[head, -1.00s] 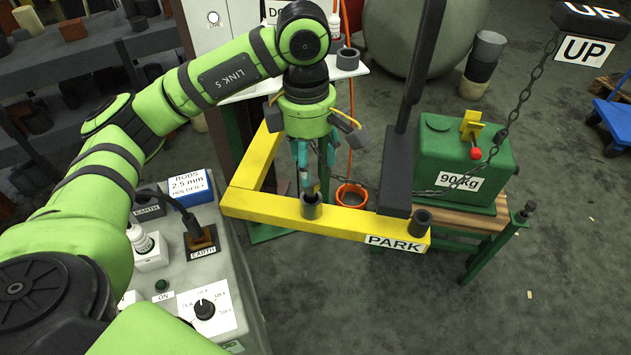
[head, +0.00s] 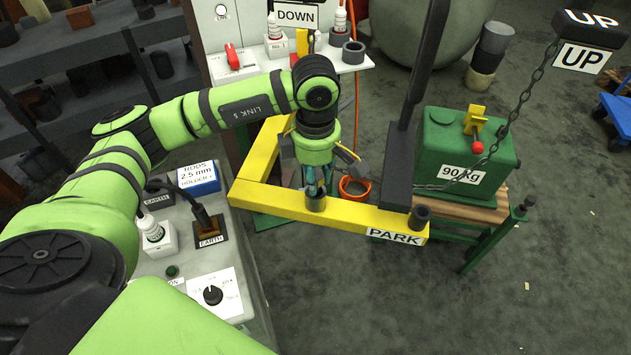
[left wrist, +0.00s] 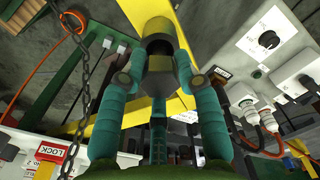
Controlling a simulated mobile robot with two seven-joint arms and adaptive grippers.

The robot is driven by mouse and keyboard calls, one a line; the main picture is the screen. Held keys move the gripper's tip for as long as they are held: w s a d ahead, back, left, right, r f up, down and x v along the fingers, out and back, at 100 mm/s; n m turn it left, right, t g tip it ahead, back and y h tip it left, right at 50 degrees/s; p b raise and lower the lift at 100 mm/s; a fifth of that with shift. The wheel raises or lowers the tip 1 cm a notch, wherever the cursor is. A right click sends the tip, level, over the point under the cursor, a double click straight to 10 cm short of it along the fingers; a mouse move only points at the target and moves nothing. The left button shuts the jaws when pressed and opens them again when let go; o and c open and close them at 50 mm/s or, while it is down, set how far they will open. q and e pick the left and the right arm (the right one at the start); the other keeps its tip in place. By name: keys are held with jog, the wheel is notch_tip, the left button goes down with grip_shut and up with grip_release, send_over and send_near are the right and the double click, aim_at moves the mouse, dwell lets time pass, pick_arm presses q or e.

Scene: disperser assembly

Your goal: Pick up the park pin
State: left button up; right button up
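The yellow beam marked PARK (head: 345,214) runs across the middle of the head view. A grey cylinder (head: 316,202) stands on it, left of the label. My left gripper (head: 316,188) points down just above this cylinder, its teal fingers at its top. The head view hides the pin behind the fingers. My right gripper is not in view.
A second grey cylinder (head: 420,217) is at the beam's right end, beside a dark upright bar (head: 398,180). A green 90 kg weight (head: 465,155) stands to the right. A chain (head: 512,105) hangs near it. A control box (head: 215,265) is at lower left.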

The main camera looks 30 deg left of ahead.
pick_arm(q)
grip_shut()
